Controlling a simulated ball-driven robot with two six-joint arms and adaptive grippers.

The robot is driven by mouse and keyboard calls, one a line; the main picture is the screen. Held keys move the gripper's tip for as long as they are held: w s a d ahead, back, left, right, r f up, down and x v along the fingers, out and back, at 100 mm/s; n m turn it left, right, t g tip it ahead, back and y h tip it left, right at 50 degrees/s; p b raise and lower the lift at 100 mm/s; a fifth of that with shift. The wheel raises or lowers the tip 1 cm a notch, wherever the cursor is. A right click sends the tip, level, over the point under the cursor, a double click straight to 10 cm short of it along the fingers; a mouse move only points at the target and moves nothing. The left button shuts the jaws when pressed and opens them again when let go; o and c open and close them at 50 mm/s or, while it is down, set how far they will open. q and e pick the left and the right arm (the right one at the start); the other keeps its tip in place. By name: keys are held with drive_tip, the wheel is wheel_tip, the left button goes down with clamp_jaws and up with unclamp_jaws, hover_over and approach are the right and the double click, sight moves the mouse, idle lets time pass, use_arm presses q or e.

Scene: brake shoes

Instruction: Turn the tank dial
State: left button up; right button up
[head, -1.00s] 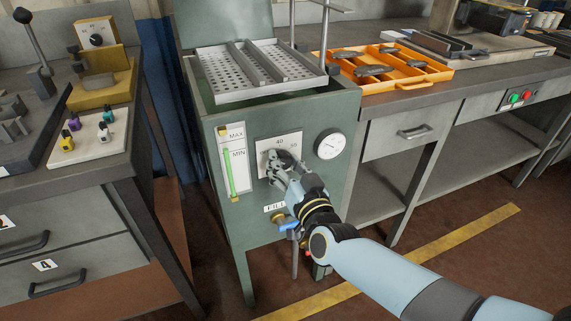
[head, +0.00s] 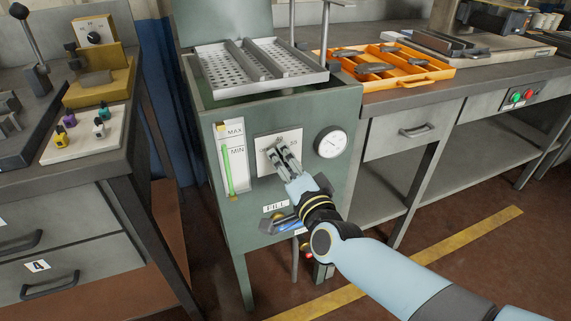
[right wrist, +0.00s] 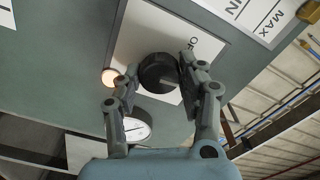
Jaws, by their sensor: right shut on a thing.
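The green tank (head: 310,195) stands in the middle of the head view with a pale dial plate (head: 264,142) on its front. My right gripper (head: 283,152) is in front of this plate and mostly hides the dial there. In the right wrist view the round black dial (right wrist: 158,72) sits between the two fingers of my right gripper (right wrist: 158,80), which is shut on it. Part of a label reading "OF" shows on the plate beside the dial. My left gripper is not in view.
A round gauge (head: 331,142) is right of the plate, and a level gauge (head: 233,160) with a green column is left of it. A pale glowing lamp (right wrist: 109,77) shows near the dial. A perforated tray (head: 262,68) sits on top. A blue-handled valve (head: 284,226) is below.

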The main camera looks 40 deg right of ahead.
drive_tip(key=shift+m, duration=0.6)
drive_tip(key=o, duration=1.2)
drive_tip(key=shift+s, duration=0.1)
drive_tip(key=v, duration=1.2)
